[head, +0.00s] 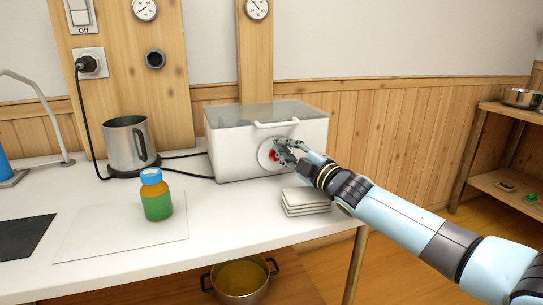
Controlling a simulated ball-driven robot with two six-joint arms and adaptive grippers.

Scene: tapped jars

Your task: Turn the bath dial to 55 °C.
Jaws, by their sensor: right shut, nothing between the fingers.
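The white bath (235,158) with a clear lid stands at the back of the table. Its round dial plate with a red knob (273,154) is on the front face. My right gripper (279,151) is shut at the dial, its fingertips in front of or touching the knob; I cannot tell which. The fingers hide part of the dial, and its marks are too small to read. My left gripper is not in view.
A jar with a blue lid (156,196) stands on a pale mat (92,240). A metal jug (126,145) sits behind it. Stacked white cloths (305,205) lie below my right wrist. A pot (240,281) is under the table (230,235).

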